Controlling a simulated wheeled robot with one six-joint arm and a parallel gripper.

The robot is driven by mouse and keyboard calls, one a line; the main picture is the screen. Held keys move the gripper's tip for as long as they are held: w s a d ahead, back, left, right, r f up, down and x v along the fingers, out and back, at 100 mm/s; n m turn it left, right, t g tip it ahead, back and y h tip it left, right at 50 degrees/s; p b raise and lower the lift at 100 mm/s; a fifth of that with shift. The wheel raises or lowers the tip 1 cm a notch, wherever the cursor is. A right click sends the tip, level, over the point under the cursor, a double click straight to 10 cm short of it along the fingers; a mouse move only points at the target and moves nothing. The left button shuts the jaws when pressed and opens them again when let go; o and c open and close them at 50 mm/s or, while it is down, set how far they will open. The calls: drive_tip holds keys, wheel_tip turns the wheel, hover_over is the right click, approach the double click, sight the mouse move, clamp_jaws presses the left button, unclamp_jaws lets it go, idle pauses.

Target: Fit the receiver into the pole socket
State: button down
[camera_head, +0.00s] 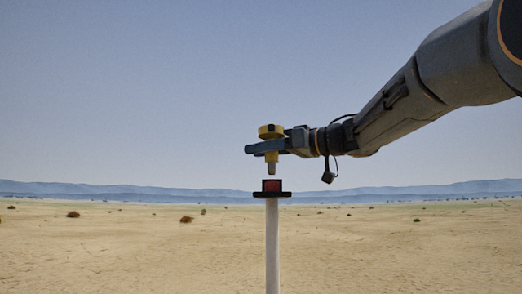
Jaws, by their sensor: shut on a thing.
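The pole socket (272,186) is a small dark block with a red face, on a black plate at the top of a white pole (272,245). The receiver's stem hangs above the socket, roughly in line with it in this view, with a small gap between them. The inside of the socket is hidden from this angle.
Open sandy ground (130,250) with a few small shrubs (187,219) surrounds the pole. Low hills lie far off. A dark cable with a plug-like end (328,177) hangs from my wrist, right of the socket. No obstacle shows near the pole top.

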sight(275, 163)
drive_tip(key=shift+f+b, duration=0.6)
drive_tip(key=shift+f, duration=1.45)
drive_tip(key=c, duration=1.3)
unclamp_jaws()
drive_tip(key=b+v, duration=0.2)
drive_tip(key=v, duration=0.5)
drive_tip(key=shift+d, duration=0.15)
drive_tip(key=shift+s+d, duration=0.2)
drive_tip(key=shift+s, duration=0.05)
drive_tip(key=shift+r, duration=0.1)
